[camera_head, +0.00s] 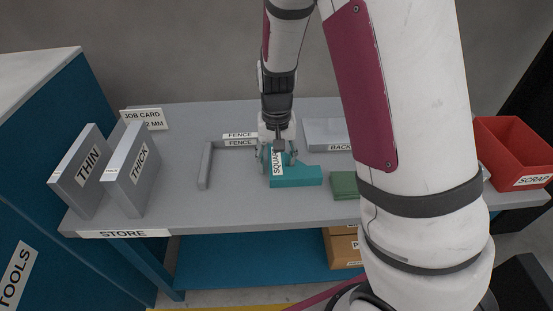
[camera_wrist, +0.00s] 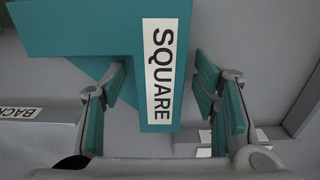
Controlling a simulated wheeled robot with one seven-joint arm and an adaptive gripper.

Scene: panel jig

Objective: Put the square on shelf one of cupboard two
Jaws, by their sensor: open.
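The square (camera_wrist: 107,25) is a teal piece with a white label reading SQUARE. In the head view it lies on the grey table, its teal block (camera_head: 297,177) showing just in front of my gripper (camera_head: 278,155). In the wrist view its labelled part stands between the two teal-padded fingers of my gripper (camera_wrist: 160,88). The fingers are open, with a gap showing on both sides of the label. My gripper points down at the table from above. No cupboard two or shelf one can be made out by label in these views.
The table (camera_head: 240,208), marked STORE, also holds grey panels THIN (camera_head: 80,172) and THICK (camera_head: 130,170), a grey L-shaped fence (camera_head: 205,165), a BACK piece (camera_head: 325,132) and a green block (camera_head: 344,184). A red SCRAP bin (camera_head: 515,150) stands right. A blue TOOLS cabinet (camera_head: 50,160) stands left.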

